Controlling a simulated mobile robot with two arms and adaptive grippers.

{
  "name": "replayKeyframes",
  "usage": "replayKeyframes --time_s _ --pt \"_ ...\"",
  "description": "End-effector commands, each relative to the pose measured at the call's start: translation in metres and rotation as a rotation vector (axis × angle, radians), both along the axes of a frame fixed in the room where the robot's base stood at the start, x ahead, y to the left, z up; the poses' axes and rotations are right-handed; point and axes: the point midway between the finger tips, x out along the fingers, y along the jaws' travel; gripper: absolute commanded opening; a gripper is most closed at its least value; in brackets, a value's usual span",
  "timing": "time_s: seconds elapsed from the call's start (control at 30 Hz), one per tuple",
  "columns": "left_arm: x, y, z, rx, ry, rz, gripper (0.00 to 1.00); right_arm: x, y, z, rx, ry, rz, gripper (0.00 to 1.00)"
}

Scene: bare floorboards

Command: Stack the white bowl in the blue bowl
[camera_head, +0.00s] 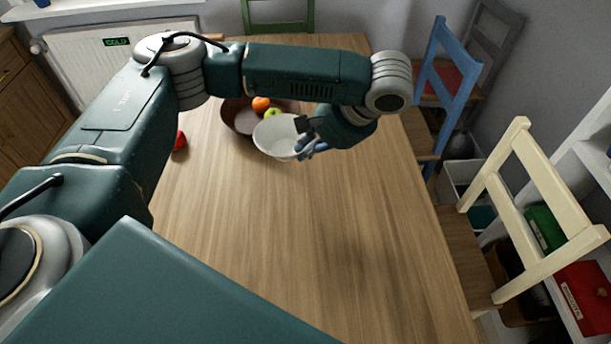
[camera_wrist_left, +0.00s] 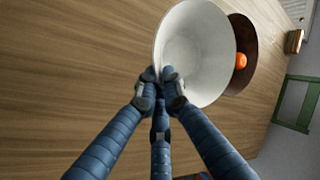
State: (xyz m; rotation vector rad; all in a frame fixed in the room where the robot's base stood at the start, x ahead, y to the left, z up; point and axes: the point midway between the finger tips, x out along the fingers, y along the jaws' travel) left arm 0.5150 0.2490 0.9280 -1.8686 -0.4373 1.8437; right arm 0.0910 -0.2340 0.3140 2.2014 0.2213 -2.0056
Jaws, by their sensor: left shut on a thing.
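The white bowl (camera_head: 273,139) is near the far part of the wooden table in the head view, its opening facing up. My left gripper (camera_head: 308,146) is shut on the bowl's rim at its right side. In the left wrist view, the fingers (camera_wrist_left: 160,88) pinch the near rim of the white bowl (camera_wrist_left: 205,55). Whether the bowl touches the table or hangs above it, I cannot tell. I see no blue bowl in either view. My right gripper is not in view.
A brown bowl (camera_head: 229,115) with an orange (camera_head: 261,103) and a green apple (camera_head: 272,113) stands just behind the white bowl. A red fruit (camera_head: 180,141) lies at the left, partly behind my arm. The near table (camera_head: 330,240) is clear. Chairs stand around.

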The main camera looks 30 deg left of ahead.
Motion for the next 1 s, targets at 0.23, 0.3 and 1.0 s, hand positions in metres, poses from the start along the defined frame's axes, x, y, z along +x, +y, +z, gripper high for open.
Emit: replayKeyframes --time_s 0.23,0.3,1.0 --pt "0.0 0.0 -0.06 0.002 0.0 0.0 0.0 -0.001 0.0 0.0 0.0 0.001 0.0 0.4" --pt "0.0 0.0 -0.07 0.001 -0.001 -0.001 0.0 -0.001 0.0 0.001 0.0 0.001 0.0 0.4" --pt "0.0 0.0 -0.123 0.0 -0.003 -0.001 0.0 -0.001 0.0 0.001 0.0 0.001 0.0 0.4"
